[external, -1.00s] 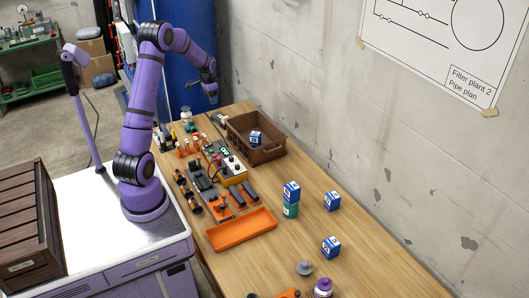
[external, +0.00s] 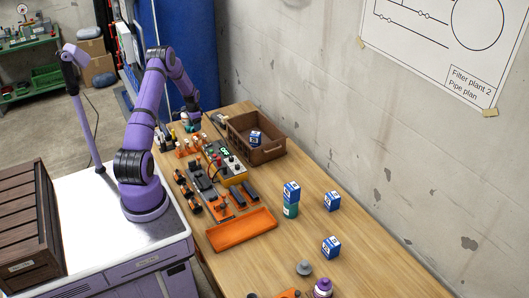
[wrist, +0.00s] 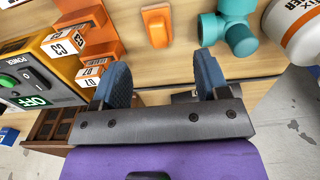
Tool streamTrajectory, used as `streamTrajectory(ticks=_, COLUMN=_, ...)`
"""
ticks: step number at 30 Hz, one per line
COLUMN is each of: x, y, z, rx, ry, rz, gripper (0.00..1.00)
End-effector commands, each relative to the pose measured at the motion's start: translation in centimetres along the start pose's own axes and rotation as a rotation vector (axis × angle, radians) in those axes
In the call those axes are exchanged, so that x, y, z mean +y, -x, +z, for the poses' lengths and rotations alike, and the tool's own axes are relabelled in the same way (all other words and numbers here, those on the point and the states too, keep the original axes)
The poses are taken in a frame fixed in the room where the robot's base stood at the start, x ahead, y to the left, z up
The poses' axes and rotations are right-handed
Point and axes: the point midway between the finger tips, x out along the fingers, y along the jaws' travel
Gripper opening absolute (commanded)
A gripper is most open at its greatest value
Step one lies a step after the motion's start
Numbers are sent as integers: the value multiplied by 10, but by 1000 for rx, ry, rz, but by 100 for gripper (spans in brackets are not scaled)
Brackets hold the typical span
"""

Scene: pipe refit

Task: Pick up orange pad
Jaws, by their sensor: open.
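An orange pad (wrist: 157,25), small with a raised middle, lies on the wooden table at the top centre of the wrist view. My gripper (wrist: 161,64) is open and empty, its two blue-grey fingers apart. In the wrist view the pad shows beyond the fingertips, between their lines and a little left of centre. In the external view my gripper (external: 190,113) is low over the far end of the table, and I cannot make out the pad there.
A teal pipe fitting (wrist: 229,27) and a white bottle (wrist: 296,28) stand right of the pad. Orange labelled holders (wrist: 100,48) and a yellow power box (wrist: 38,70) are on the left. A brown crate (external: 267,155) stands by the wall. The table's near right part has clear patches.

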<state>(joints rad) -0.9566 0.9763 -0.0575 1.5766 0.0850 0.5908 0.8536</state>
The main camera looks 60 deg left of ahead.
Motion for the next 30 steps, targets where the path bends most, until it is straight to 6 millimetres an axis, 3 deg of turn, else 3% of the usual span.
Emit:
streamTrajectory(ticks=8, x=0, y=-22, z=1, rx=-1, ry=0, rz=1, gripper=68)
streamTrajectory(ticks=18, x=0, y=-63, z=5, rx=-1, ry=0, rz=0, gripper=68)
streamTrajectory(ticks=25, x=0, y=-66, z=5, rx=0, ry=0, rz=-2, gripper=68)
streamTrajectory(ticks=26, x=0, y=-66, z=5, rx=0, ry=0, rz=-1, gripper=66)
streamTrajectory(ticks=30, x=0, y=-66, z=5, rx=0, ry=0, rz=-1, gripper=34)
